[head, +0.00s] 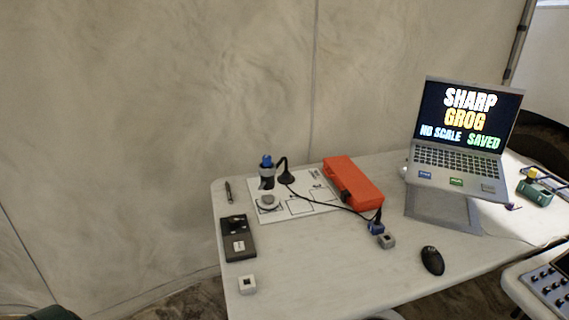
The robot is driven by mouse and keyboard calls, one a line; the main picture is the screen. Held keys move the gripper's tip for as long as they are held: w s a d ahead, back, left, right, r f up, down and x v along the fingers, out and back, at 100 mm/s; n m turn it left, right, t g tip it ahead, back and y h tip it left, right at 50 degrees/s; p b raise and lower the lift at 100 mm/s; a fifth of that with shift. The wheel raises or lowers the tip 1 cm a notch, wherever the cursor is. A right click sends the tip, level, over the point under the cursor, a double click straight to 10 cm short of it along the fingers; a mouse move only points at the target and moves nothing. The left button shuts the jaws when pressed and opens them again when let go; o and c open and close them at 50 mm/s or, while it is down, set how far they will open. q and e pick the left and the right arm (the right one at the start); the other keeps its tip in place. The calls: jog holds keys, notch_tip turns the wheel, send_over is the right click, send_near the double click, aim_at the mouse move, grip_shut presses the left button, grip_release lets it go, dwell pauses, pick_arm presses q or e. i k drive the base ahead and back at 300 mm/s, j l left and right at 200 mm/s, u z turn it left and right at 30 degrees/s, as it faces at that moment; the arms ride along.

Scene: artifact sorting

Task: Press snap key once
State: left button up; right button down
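No key in the head view carries a label I can read as "snap". A dark flat box (237,237) with a light square on its front half lies at the table's left edge. A small white block (247,284) with a dark square on top sits in front of it. A small grey block (386,241) sits near the table's middle by a cable end. The open laptop (458,160) stands on a raised stand and its screen reads "SHARP GROG", "NO SCALE" and "SAVED". Neither of my grippers shows.
A white printed sheet (320,207) holds a blue-topped device (267,172) on the pale table (330,270). An orange case (353,183) lies beside it. A black mouse (432,260) is at front right. A panel with knobs (550,285) is at lower right.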

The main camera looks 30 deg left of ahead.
aim_at(238, 247)
jog(key=u, duration=1.4)
